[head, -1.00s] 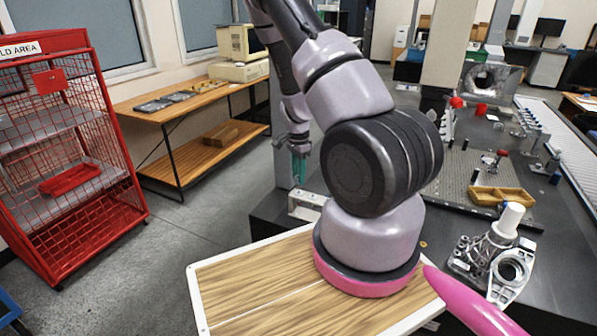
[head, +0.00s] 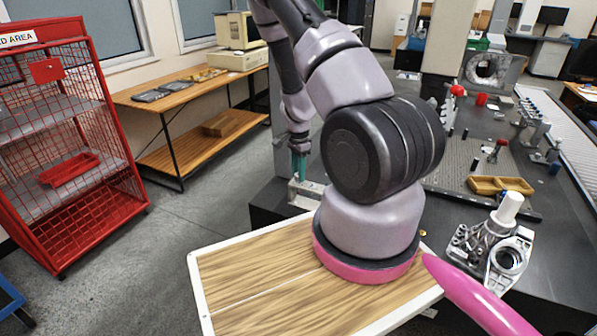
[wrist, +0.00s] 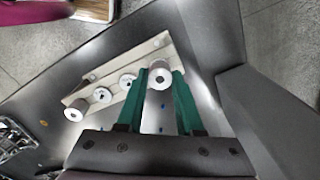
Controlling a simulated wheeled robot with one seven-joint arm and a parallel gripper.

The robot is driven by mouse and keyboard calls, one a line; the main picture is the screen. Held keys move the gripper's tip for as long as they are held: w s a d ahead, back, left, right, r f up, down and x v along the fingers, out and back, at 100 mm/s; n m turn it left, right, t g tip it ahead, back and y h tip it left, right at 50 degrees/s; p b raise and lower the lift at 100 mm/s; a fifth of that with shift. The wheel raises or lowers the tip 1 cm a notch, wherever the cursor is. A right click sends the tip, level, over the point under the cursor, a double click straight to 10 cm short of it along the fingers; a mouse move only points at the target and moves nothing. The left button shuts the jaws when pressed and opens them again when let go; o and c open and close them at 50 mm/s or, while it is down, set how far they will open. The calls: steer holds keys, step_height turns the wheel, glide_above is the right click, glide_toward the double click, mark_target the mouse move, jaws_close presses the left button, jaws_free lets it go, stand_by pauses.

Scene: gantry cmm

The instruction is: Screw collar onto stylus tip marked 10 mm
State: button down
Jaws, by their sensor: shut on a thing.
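My gripper (wrist: 158,84) has green fingers shut on a pale grey ring-ended cylinder, apparently the collar (wrist: 160,75), with a dark hole in its end. In the head view my gripper (head: 299,168) is small, beyond my arm, its fingertips at the pale rack (head: 307,198). I cannot read a 10 mm mark, and contact between the held piece and the rack is unclear.
A red cage (head: 70,150) and a wooden shelf bench (head: 190,95) stand left, with clear floor between.

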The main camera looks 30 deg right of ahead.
steer(key=shift+f, duration=0.35)
stand_by(1.1)
steer(key=m, duration=0.5)
steer(key=shift+m, duration=0.6)
steer(key=m, duration=0.4)
steer(key=shift+f+m, duration=0.1)
steer(key=shift+m, duration=1.1)
steer(key=m, duration=0.2)
steer(key=shift+m, duration=0.4)
